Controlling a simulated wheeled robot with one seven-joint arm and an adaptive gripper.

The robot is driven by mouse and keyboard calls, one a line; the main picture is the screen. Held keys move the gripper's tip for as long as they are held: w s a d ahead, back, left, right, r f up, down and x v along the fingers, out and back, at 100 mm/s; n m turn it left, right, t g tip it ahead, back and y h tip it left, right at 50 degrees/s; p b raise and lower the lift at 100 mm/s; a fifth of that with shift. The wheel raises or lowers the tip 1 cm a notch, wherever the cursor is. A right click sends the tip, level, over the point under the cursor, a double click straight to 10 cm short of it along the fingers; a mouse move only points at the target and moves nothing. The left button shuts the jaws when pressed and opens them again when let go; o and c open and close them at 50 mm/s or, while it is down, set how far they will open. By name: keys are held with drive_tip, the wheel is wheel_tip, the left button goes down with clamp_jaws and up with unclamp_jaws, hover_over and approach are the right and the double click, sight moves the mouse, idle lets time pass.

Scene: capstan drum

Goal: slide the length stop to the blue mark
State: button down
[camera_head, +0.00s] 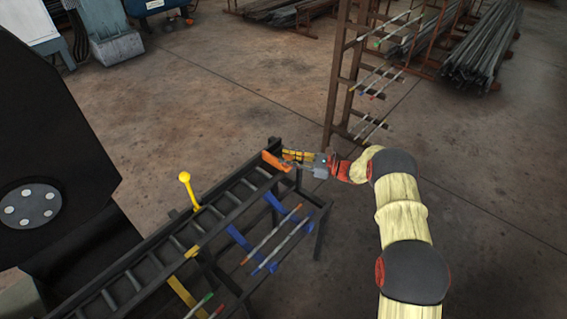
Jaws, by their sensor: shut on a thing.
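The orange piece that looks like the length stop (273,161) sits across the far right end of the dark roller track. My gripper (289,157) reaches in from the right and is shut at the stop's right side, where a small yellow-orange part lies between the fingers. The exact contact is too small to make out. Blue slanted pieces (239,238) show along the front side of the track; I cannot tell whether one of them is the blue mark. A yellow piece (193,251) sits on the near rail further left.
A yellow ball-topped lever (186,178) stands behind the track (150,243). Bars with coloured ends (272,235) lie on supports in front. A brown upright rack (343,85) stands behind my gripper. A large black machine (45,150) fills the left. Open floor lies behind the track.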

drive_tip(key=shift+w+d, duration=0.55)
drive_tip(key=shift+w, duration=0.1)
drive_tip(key=shift+w+d, duration=0.1)
drive_tip(key=shift+r, duration=0.1)
drive_tip(key=c, duration=1.5)
unclamp_jaws()
drive_tip(key=shift+w+d, duration=0.1)
drive_tip(key=shift+d, duration=0.05)
drive_tip(key=v, duration=1.2)
